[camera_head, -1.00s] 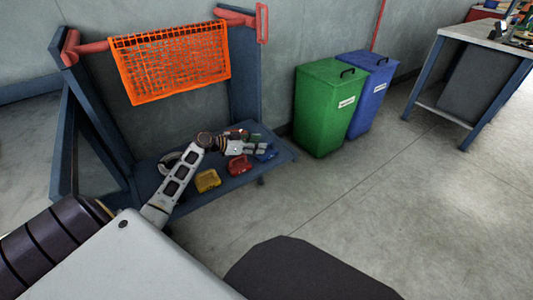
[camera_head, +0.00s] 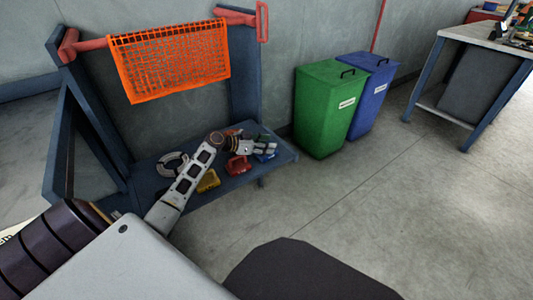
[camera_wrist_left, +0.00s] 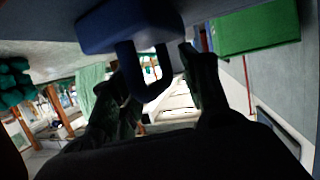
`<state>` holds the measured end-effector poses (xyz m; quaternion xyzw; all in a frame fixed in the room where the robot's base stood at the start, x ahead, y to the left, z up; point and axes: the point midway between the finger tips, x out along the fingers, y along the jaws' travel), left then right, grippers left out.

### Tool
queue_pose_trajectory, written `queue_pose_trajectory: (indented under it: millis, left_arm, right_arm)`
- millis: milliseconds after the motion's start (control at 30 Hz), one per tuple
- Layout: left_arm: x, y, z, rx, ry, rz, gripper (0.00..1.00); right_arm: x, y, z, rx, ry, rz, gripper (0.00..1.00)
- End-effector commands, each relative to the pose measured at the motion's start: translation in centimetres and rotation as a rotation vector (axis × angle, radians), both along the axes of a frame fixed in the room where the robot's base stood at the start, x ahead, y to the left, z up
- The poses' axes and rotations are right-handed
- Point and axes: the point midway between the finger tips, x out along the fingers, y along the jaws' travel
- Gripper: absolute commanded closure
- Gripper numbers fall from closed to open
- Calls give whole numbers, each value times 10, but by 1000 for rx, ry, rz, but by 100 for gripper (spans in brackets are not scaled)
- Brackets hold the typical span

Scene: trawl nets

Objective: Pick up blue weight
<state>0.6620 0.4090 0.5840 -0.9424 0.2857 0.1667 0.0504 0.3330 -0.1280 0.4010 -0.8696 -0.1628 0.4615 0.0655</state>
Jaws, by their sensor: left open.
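The blue weight (camera_head: 264,158) sits at the right end of the blue shelf of the net stand (camera_head: 285,160), partly hidden by my left gripper (camera_head: 268,149). In the left wrist view the blue weight (camera_wrist_left: 125,27) fills the top middle, with a U-shaped handle toward me. The fingers of my left gripper (camera_wrist_left: 160,62) are open, one on each side of the handle. I cannot tell whether either finger touches it. My right gripper is not in view.
A red weight (camera_head: 238,166) and a yellow weight (camera_head: 208,181) sit left of the blue one. A pale ring (camera_head: 172,165) lies further left. An orange net (camera_head: 172,62) hangs above. Green (camera_head: 325,105) and blue (camera_head: 372,92) bins stand to the right.

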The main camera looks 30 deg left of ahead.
Motion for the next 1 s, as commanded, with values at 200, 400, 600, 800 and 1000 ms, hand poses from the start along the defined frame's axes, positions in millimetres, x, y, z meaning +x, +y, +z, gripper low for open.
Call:
queue_pose_trajectory:
  millis: [200,400,600,800,1000]
  left_arm:
    - [0,0,0,0,0,0,72]
    - [0,0,0,0,0,0,98]
    - [0,0,0,0,0,0,100]
    - [0,0,0,0,0,0,100]
    - [1,1,3,-1,-6,1,100]
  right_arm:
    - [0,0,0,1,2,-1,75]
    - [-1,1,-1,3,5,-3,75]
    - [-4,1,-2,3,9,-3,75]
    - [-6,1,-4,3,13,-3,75]
    - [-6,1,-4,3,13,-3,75]
